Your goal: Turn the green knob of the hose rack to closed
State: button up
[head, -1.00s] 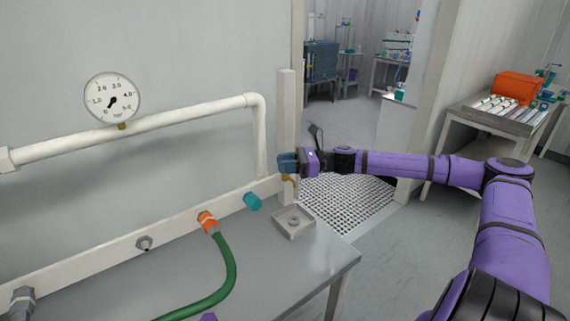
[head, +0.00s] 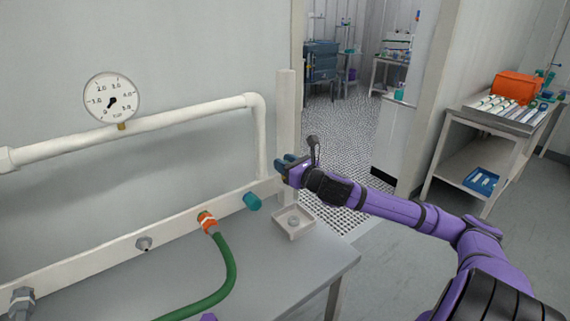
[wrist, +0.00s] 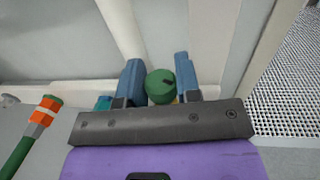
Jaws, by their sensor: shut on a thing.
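The green knob (wrist: 160,87) is round with a dark mark on its face and sits in front of the wall post at the right end of the hose rack (head: 180,231). My gripper (wrist: 158,80) is shut on it, one blue finger on each side in the wrist view. In the head view my gripper (head: 284,165) is at the post, and its fingers hide the knob. The mark's meaning, open or closed, I cannot tell.
A green hose (head: 228,272) with an orange coupling (head: 208,222) and a teal fitting (head: 252,201) are left of my gripper. A small square tray (head: 293,224) stands below it on the grey bench (head: 270,270). A pressure gauge (head: 112,99) hangs on the wall pipe (head: 185,117).

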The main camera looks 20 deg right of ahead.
jog(key=m+t+h, duration=0.1)
jog(key=m+h, duration=0.1)
jog(key=h, duration=0.2)
jog(key=m+h, duration=0.3)
jog(key=h, duration=0.1)
jog(key=shift+a+m+t, duration=0.15)
jog(key=shift+m+t, duration=0.15)
jog(key=shift+t, duration=0.1)
jog(key=m+g+h, duration=0.1)
jog(key=m+h, duration=0.1)
jog(key=h, duration=0.2)
jog(key=m+g+h, duration=0.1)
jog(key=m+h, duration=0.2)
jog(key=h, duration=0.1)
jog(key=shift+d+m+h, duration=0.2)
jog(key=shift+m+h, duration=0.1)
jog(key=shift+h, duration=0.1)
jog(key=shift+g+h, duration=0.3)
jog(key=shift+g, duration=0.1)
jog(key=o, duration=0.9)
